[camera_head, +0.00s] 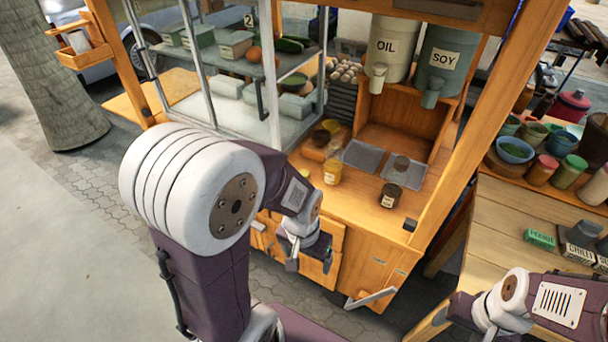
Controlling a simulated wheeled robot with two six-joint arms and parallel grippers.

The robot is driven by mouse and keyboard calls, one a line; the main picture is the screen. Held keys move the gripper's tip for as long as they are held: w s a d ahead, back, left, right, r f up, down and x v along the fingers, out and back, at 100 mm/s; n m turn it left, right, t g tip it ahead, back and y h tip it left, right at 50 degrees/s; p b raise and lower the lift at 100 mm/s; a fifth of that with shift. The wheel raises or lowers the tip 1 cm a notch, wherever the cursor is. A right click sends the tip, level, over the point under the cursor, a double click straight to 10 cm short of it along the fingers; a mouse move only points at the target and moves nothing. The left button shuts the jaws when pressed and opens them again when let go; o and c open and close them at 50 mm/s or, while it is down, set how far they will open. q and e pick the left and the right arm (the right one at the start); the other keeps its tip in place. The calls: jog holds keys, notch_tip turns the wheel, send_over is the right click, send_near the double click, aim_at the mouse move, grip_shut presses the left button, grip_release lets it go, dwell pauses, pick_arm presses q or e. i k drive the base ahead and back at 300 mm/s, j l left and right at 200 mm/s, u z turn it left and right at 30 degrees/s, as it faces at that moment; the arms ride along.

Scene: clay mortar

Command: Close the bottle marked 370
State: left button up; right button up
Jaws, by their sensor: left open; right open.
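Two small labelled jars stand on the wooden cart counter in the head view. One is a yellow jar (333,172); the other is a dark brown jar (389,195) nearer the front right edge. Their label markings are too small to read, so I cannot tell which is marked 370. A small brown round piece (401,164) rests on a grey mat behind the dark jar. My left gripper (308,262) is open and empty, in front of the cart and below the counter edge. My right gripper (450,317) is at the lower right, apart from the jars, its fingertips hard to make out.
OIL (390,48) and SOY (440,60) dispensers hang above the counter's back. A glass case (240,80) stands at left and a wooden post (470,130) at right. A side table (490,215) holds bowls, jars and small labelled boxes. The counter front is mostly clear.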

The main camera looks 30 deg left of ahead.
aim_at(334, 155)
jog(key=i+j+z, duration=0.15)
jog(key=j, duration=0.15)
jog(key=i+j+z, duration=0.1)
jog(key=j, duration=0.25)
jog(key=i+j+z, duration=0.15)
jog(key=j, duration=0.2)
jog(key=i+j+z, duration=0.1)
jog(key=j, duration=0.25)
